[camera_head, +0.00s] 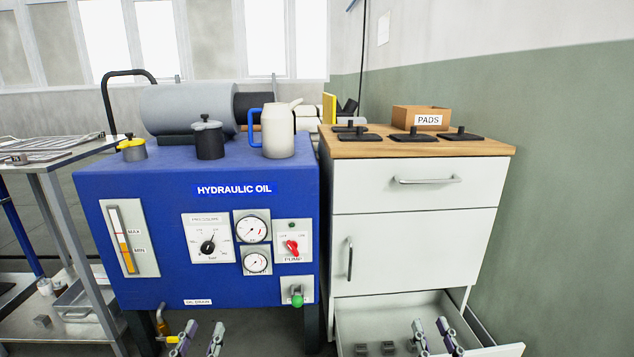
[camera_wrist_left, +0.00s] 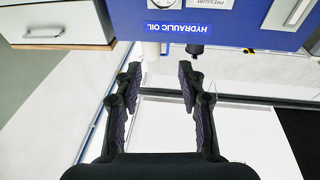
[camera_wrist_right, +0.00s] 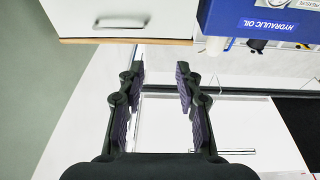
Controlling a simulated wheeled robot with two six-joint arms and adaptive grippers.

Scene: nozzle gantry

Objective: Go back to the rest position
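My left gripper (camera_head: 198,338) shows at the bottom edge of the head view, in front of the blue hydraulic oil unit (camera_head: 170,275). Its fingers are apart, and nothing is between them in the left wrist view (camera_wrist_left: 160,90). My right gripper (camera_head: 437,336) shows at the bottom edge of the head view, in front of the open lower drawer of the white cabinet (camera_head: 410,245). Its fingers are also apart and empty in the right wrist view (camera_wrist_right: 160,90). Neither gripper holds anything.
A beige jug (camera_head: 278,132) with a blue handle and a dark lidded pot (camera_head: 208,138) stand on the blue unit. A PADS box (camera_head: 421,118) and several black pads are on the wooden cabinet top. The lower drawer (camera_head: 372,323) is pulled out. A metal cart (camera_head: 62,215) stands left.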

